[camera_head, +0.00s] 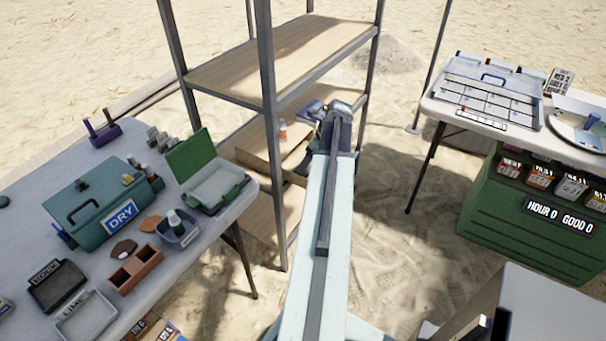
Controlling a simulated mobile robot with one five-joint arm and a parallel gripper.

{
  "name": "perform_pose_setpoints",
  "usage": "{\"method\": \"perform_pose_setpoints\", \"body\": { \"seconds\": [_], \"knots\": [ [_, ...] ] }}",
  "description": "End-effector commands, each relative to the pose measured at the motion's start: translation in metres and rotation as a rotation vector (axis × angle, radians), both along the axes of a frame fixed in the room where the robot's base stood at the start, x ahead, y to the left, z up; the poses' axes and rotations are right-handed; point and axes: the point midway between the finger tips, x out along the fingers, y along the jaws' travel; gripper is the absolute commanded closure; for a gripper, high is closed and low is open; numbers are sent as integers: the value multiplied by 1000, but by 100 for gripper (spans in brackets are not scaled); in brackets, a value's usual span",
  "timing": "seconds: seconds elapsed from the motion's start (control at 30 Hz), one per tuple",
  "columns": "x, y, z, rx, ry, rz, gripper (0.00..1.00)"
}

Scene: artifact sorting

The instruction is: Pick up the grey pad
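No thing is plainly a grey pad. The closest match is the flat grey surface (217,186) inside the open green case at the right end of the left table; I cannot tell whether it is a loose pad or the case's lining. My arm reaches away from the camera through the middle of the picture. Its end, with my gripper (338,108), is at the metal shelf, well right of and beyond the green case. The fingers are too small and partly hidden to tell whether they are open. A small bluish-purple thing (310,110) shows just left of the gripper.
The left table (30,210) carries a teal DRY box (100,205), a blue bin (177,232), a brown divided tray (135,270) and other trays. The metal shelf (225,75) stands behind. A right table (480,118) holds a case above a green crate (530,225). Sand lies between.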

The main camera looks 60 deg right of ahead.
Motion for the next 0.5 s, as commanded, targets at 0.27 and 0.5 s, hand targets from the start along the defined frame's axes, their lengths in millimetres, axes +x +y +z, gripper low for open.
{"method": "perform_pose_setpoints", "body": {
  "seconds": [0.27, 0.5],
  "knots": [
    [7, -2, -21, 0, 0, -2, 25],
    [25, -2, -58, -1, 0, -4, 25]
  ]
}}
